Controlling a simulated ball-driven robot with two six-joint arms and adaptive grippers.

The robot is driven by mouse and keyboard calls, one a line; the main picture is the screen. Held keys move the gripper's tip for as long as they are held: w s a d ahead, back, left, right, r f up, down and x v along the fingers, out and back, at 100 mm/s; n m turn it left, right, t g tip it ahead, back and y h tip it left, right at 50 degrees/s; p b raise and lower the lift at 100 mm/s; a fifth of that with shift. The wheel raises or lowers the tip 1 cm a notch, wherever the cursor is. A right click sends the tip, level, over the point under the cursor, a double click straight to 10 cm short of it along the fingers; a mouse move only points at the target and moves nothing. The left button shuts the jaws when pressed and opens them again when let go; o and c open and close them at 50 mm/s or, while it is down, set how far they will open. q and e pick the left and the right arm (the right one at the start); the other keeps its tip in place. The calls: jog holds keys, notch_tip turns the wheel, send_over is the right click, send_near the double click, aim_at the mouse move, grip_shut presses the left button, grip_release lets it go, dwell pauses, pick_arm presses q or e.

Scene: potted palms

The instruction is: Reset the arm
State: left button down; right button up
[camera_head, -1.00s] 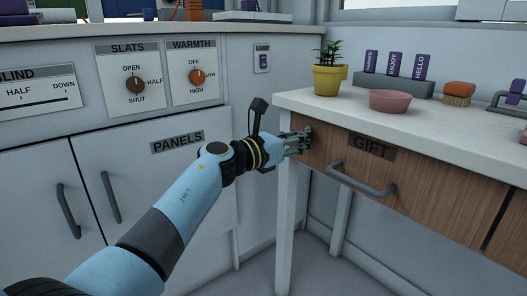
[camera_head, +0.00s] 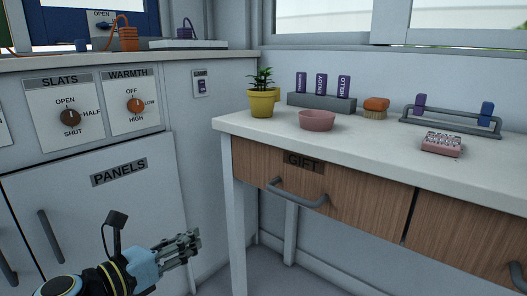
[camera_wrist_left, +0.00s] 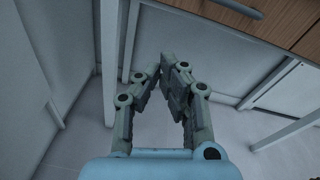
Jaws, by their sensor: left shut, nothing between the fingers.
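My left gripper (camera_head: 191,244) is low in the head view, in front of the grey cabinet and left of the desk's front leg. In the left wrist view its fingers (camera_wrist_left: 167,62) come together at the tips with nothing between them. It touches nothing that I can see. The wooden drawer marked GIFT (camera_head: 256,168) is closed, up and to the right of the gripper, with a grey bar handle (camera_head: 297,194). My right gripper is not in view.
The white desk top (camera_head: 370,151) holds a potted palm (camera_head: 262,102), a pink bowl (camera_head: 317,121), a brush (camera_head: 375,107), purple tags in a grey holder (camera_head: 321,103) and a pink box (camera_head: 442,144). Cabinet doors marked PANELS (camera_head: 120,210) stand left. Floor under the desk is clear.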

pick_arm(q)
jog(key=s+a+f+n+g+y, duration=0.2)
jog(key=s+a+f+n+y, duration=0.45)
jog(key=s+f+n, duration=0.55)
jog(key=s+a+f+n+g+y, duration=0.3)
jog(key=s+a+f+n+y, duration=0.2)
jog(key=s+a+f+n, duration=0.6)
jog(key=s+d+f+n+g+p, duration=0.2)
jog(key=s+n+g+p, duration=0.2)
jog(key=s, duration=1.1)
jog(key=s+d+f+n+g+h+p, duration=0.1)
jog(key=s+n+g+p, duration=0.3)
jog(key=s+n+p, duration=0.7)
jog(key=s+d+f+n, duration=0.1)
jog(key=s, duration=0.4)
jog(key=shift+d+f+n+g, duration=0.3)
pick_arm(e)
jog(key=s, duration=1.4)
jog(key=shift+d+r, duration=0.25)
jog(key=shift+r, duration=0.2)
